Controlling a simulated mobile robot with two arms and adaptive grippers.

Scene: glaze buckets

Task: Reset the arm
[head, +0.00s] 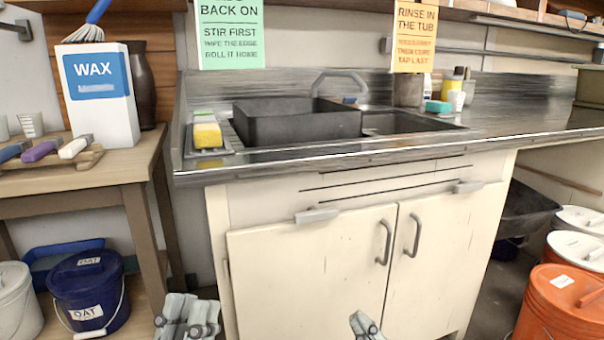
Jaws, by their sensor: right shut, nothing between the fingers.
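My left gripper (190,304) shows at the bottom edge of the head view, left of the sink cabinet. Its two fingers stand apart with nothing seen between them. My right gripper (360,318) shows at the bottom edge in front of the cabinet doors (310,275). Its fingers are together and it holds nothing. Only the finger ends of both grippers show; the rest of both arms is out of view.
A metal counter (510,118) holds a black basin (297,123) and a yellow sponge (208,135). A wooden table (110,176) with a wax box (98,92) stands left. A blue bucket (92,290) stands below left; an orange bucket (552,305) stands right.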

